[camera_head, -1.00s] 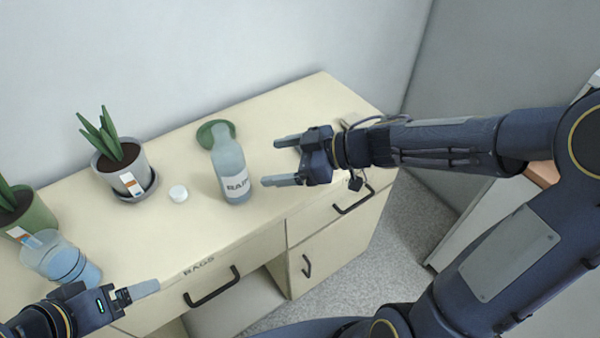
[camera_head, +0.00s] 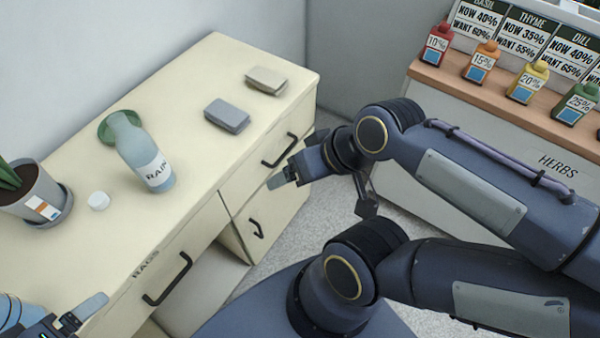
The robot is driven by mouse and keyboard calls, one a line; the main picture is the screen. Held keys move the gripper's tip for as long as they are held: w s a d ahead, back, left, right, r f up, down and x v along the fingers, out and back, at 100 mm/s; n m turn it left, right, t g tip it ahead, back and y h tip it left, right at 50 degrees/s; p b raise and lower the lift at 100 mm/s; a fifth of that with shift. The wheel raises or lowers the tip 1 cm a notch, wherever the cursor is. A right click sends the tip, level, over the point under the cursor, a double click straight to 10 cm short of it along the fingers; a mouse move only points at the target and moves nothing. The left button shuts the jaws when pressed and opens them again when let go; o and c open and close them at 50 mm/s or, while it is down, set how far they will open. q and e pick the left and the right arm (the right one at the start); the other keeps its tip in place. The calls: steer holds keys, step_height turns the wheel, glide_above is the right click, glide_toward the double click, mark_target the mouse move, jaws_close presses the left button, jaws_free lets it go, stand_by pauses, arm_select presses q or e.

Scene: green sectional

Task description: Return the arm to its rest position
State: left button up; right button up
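My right gripper (camera_head: 279,180) is in the head view, held in front of the cream cabinet's right-hand drawers, apart from the things on top. I see its fingers nearly edge-on, so I cannot tell whether it is open or shut. Nothing shows in it. My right arm is folded back toward my body on the right. My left gripper (camera_head: 80,318) is at the bottom left corner, mostly cut off by the frame; one grey finger shows near the cabinet's front edge.
A HERBS shelf (camera_head: 545,135) with several coloured bottles stands right.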

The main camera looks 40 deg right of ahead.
steer(key=shift+s+a, duration=0.25)
steer(key=shift+a, duration=0.05)
step_height(320, 180, up, 5)
steer(key=p, duration=0.5)
